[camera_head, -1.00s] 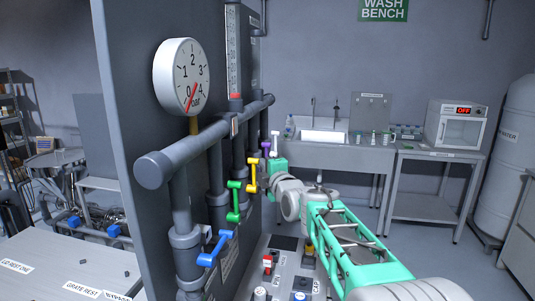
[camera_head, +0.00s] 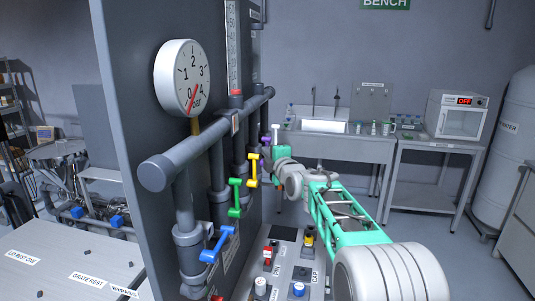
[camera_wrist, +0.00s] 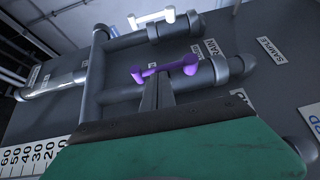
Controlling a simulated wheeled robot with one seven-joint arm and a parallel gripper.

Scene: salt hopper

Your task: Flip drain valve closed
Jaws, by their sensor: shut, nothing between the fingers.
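A purple valve handle (camera_wrist: 165,70) lies lengthwise across the picture in the wrist view. A label reading "RAIN", its first letter hidden, sits beside it. It also shows small in the head view (camera_head: 266,146), past the yellow handle. My gripper (camera_wrist: 157,84) is shut and empty. Its dark fingertips are at the purple handle's near side, overlapping it in the picture; I cannot tell whether they touch. In the head view my green and white arm reaches in from the right, and the fingers are too small to make out there.
Nearer are yellow (camera_head: 253,170), green (camera_head: 235,197) and blue (camera_head: 217,244) handles under a thick horizontal pipe (camera_head: 210,136). A control panel (camera_head: 290,262) stands below. The floor to the right is clear.

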